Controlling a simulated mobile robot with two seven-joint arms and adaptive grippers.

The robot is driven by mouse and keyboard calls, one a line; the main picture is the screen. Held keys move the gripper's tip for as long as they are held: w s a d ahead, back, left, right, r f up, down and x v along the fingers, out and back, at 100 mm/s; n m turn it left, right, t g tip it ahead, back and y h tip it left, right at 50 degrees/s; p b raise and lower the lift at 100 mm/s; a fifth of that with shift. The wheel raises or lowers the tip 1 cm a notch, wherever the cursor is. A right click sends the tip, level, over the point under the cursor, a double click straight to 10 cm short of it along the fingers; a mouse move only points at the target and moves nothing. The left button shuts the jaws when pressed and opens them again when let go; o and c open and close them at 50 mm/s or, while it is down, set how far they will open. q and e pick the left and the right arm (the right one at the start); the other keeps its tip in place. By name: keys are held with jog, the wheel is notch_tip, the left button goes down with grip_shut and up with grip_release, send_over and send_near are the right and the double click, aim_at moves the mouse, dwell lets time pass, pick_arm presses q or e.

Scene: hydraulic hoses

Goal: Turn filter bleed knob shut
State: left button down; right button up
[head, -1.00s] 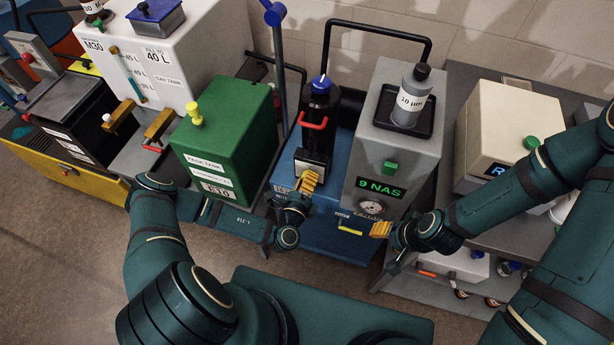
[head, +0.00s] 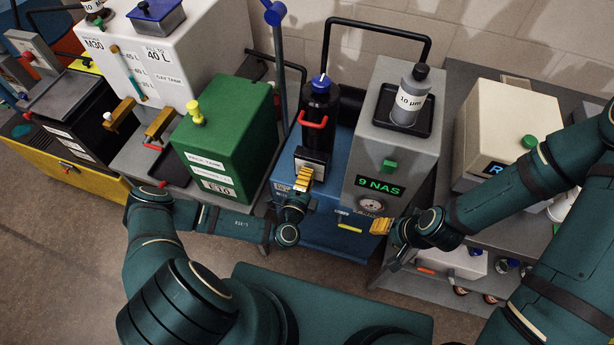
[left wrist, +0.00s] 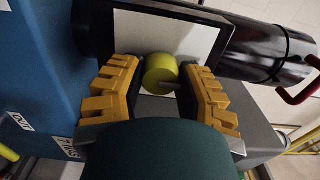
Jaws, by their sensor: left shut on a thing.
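The bleed knob (left wrist: 160,74) is a yellow-green round knob with a small pointer, seen in the left wrist view in front of a pale plate in a dark frame. My left gripper (head: 304,178) has its yellow fingers on either side of the knob and is shut on it, as the left wrist view (left wrist: 163,82) shows. In the head view the fingers hide the knob. The black filter (head: 320,104), with a blue top and a red handle, stands just behind. My right gripper (head: 380,226) is in front of the grey unit, apart from the knob; its finger gap is unclear.
The green tank (head: 228,140) stands left of the blue cabinet (head: 335,190). The grey unit (head: 400,145) with a 9 NAS display stands to the right. A yellow handle (head: 350,228) sits low on the blue cabinet's front, near my right gripper.

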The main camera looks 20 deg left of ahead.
pick_arm(q)
jog(key=shift+r, duration=0.1)
jog(key=c, duration=0.6)
grip_release()
jog(key=shift+w+d, duration=0.1)
jog(key=shift+o, duration=0.2)
jog(key=s, duration=1.2)
jog(key=shift+a, duration=0.25)
